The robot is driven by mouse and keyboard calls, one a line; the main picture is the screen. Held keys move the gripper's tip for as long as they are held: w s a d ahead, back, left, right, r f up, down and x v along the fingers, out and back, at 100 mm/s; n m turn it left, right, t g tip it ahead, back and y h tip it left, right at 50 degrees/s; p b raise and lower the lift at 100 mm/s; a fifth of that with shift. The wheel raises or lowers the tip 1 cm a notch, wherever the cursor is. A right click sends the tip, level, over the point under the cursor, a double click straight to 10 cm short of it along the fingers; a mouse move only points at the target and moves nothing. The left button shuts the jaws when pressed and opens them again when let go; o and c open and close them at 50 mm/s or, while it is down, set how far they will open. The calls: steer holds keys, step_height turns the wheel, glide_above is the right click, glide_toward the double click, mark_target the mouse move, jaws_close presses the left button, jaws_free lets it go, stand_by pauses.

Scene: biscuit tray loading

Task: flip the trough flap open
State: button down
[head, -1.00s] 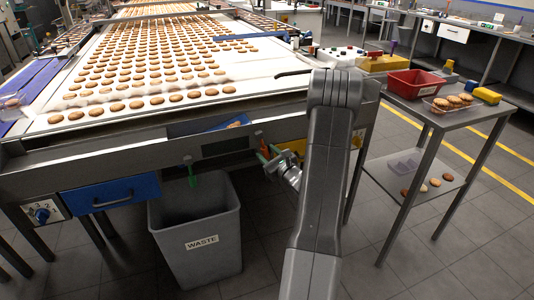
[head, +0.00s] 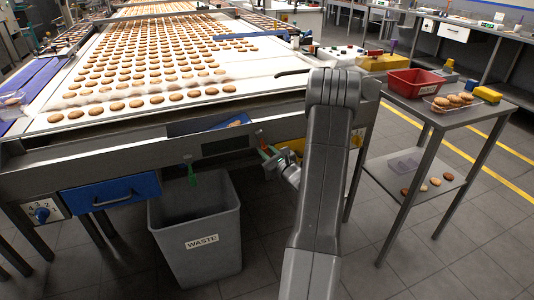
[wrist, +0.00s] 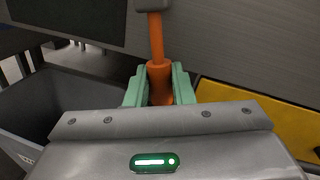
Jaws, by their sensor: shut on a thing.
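An orange handle (wrist: 156,38) hangs from a grey mount on the metal front in the wrist view. My gripper (wrist: 159,88) has its green fingers on both sides of the handle's thick lower end and is shut on it. In the head view my gripper (head: 271,156) is at the front rail of the line, partly hidden by my arm. A blue trough (head: 208,125) with a biscuit in it lies behind that rail. I cannot clearly make out the flap or how far it is open.
A grey waste bin (head: 200,262) stands below the rail, left of my gripper. A green handle (head: 192,176) hangs above it. A blue drawer (head: 112,194) is further left. A yellow panel (wrist: 262,118) is close on the right. A side table (head: 432,117) stands right of my arm.

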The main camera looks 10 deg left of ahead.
steer(key=d+r+n+b, duration=0.1)
steer(key=n+b, duration=0.1)
steer(key=b, duration=0.1)
steer(key=w+d+r+n+h+b, duration=0.1)
steer(key=n+b, duration=0.2)
steer(key=w+d+r+n+b, duration=0.1)
steer(key=n+b, duration=0.1)
steer(key=b, duration=0.2)
steer(key=shift+w+d+g+h, duration=0.15)
steer(key=shift+g+h, duration=0.15)
steer(key=shift+h, duration=0.1)
steer(key=shift+w+d+r+n+h+b, duration=0.1)
steer(key=shift+d+r+n+h+b, duration=0.05)
steer(key=shift+r+n+b, duration=0.4)
steer(key=shift+w+d+r+n+h+b, duration=0.15)
steer(key=shift+r+n+b, duration=0.15)
steer(key=shift+n+b, duration=0.45)
steer(key=shift+r, duration=0.15)
steer(key=c, duration=1.3)
jaws_free()
